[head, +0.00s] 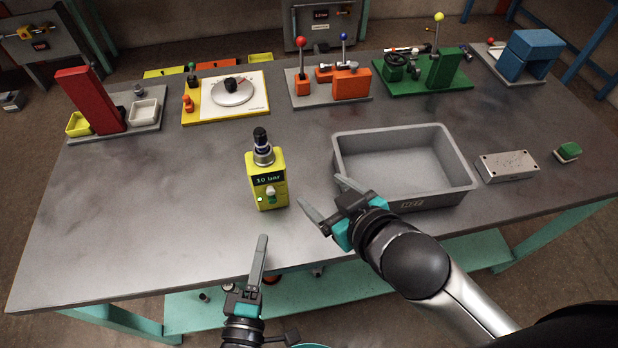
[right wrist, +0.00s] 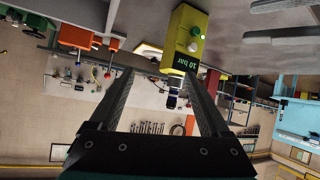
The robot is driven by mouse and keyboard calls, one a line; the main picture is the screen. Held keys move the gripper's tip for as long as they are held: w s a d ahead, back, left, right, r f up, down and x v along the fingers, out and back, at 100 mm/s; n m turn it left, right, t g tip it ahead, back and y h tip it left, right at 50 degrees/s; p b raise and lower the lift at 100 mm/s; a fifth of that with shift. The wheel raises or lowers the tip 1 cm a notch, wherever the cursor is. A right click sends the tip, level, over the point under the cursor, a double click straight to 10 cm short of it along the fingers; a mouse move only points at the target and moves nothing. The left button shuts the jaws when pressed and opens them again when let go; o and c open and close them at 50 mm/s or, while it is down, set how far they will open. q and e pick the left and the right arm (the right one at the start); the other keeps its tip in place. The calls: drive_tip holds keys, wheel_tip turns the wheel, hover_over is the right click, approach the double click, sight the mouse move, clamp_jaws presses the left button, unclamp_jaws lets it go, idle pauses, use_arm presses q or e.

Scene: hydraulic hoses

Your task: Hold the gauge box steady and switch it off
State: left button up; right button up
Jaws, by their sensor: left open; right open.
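The gauge box (head: 267,181) is yellow and stands upright on the table. Its dark display reads "10 bar", a green light glows on its front beside a switch (head: 271,193), and a black and silver fitting (head: 262,147) rises from its top. The box also shows upside down in the right wrist view (right wrist: 183,32), beyond my right fingers. My left gripper (head: 262,262) is open and empty near the table's front edge, below the box in the head view. My right gripper (head: 325,202) is open and empty to the right of the box, apart from it.
A grey bin (head: 345,160) stands right of the box, close to my right gripper. A metal block (head: 507,166) and a green-topped piece (head: 567,152) lie further right. Several fixtures line the back edge, including a red post (head: 90,99). The table left of the box is clear.

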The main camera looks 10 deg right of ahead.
sight(266, 153)
drive_tip(key=a+r+t+y, duration=0.1)
drive_tip(key=a+r+y, duration=0.1)
drive_tip(key=a+r, duration=0.25)
drive_tip(key=x, duration=1.4)
drive_tip(key=shift+w+d+r, duration=0.1)
drive_tip(key=shift+w+d, duration=0.1)
drive_tip(key=shift+w, duration=0.25)
clamp_jaws()
use_arm(q)
clamp_jaws()
idle(0.4)
